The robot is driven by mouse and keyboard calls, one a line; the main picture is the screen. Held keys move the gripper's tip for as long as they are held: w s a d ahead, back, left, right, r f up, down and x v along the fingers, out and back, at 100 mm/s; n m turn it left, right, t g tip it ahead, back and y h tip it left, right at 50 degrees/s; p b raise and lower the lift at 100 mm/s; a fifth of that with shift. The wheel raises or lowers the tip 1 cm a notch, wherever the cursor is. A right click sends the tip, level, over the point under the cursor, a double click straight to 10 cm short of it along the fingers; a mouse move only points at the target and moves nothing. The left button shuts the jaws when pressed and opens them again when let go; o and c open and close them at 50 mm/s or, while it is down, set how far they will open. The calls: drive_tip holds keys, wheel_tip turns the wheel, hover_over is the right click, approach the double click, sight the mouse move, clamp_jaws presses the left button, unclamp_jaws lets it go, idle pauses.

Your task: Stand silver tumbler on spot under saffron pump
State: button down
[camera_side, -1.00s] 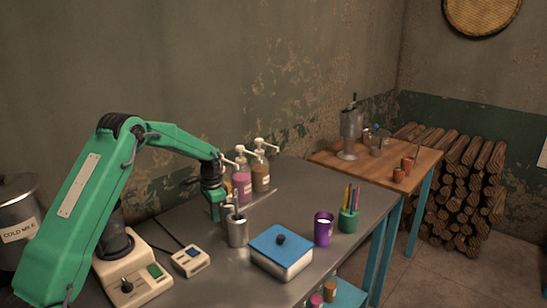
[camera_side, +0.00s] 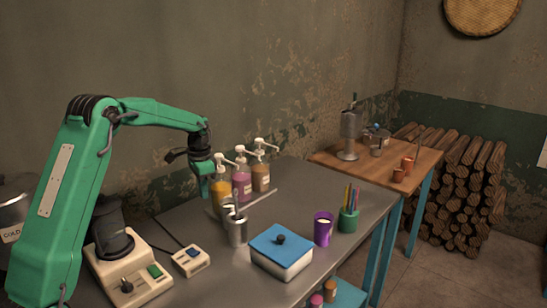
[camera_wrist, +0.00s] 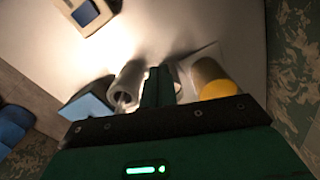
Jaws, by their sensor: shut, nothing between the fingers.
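The saffron pump (camera_side: 219,192) is a yellow bottle with a white pump head, at the left end of the bottle row; its yellow part also shows in the wrist view (camera_wrist: 217,89). A silver tumbler with pale contents (camera_side: 228,207) stands upright in front of it, close to its base. It is partly hidden by a silver cup with a spoon-like handle (camera_side: 237,232). My gripper (camera_side: 204,192) is shut and empty, raised to the left of the saffron bottle. In the wrist view, its fingers (camera_wrist: 158,88) hide part of the tumbler. I cannot see the spot clearly.
Pink (camera_side: 242,186) and brown (camera_side: 261,177) pump bottles stand right of the saffron one. A blue-lidded box (camera_side: 281,255), purple cup (camera_side: 323,230) and green pencil pot (camera_side: 348,219) stand to the right. A small white device (camera_side: 190,261) lies at front left.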

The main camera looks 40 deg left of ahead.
sight(228, 209)
drive_tip(key=shift+r, duration=0.15)
drive_tip(key=c, duration=1.3)
unclamp_jaws()
drive_tip(key=shift+w, duration=0.1)
drive_tip(key=shift+c, duration=0.2)
drive_tip(key=o, duration=0.7)
drive_tip(key=shift+w+d+f+n, duration=0.2)
drive_tip(key=shift+w+f+n, duration=0.1)
drive_tip(key=shift+w+n, duration=0.1)
drive_tip(key=shift+o, duration=0.8)
drive_tip(key=shift+w+d+f+n+t, duration=0.2)
drive_tip(key=shift+n+t, duration=0.1)
drive_tip(key=shift+t, duration=0.1)
drive_tip(key=shift+w+d+f+n+t+y, duration=0.15)
drive_tip(key=shift+w+d+f+n+t, duration=0.15)
drive_tip(key=shift+w+n, duration=0.35)
drive_tip(key=shift+w+d+f+n+t+y, duration=0.2)
drive_tip(key=shift+w+d+n+t, duration=0.25)
drive_tip(key=shift+w+n, duration=0.2)
drive_tip(key=shift+w+d+f+n+t+y, duration=0.15)
drive_tip(key=shift+w+d+f+n+t, duration=0.15)
drive_tip(key=shift+w+n, duration=0.35)
drive_tip(key=shift+x, duration=3.85)
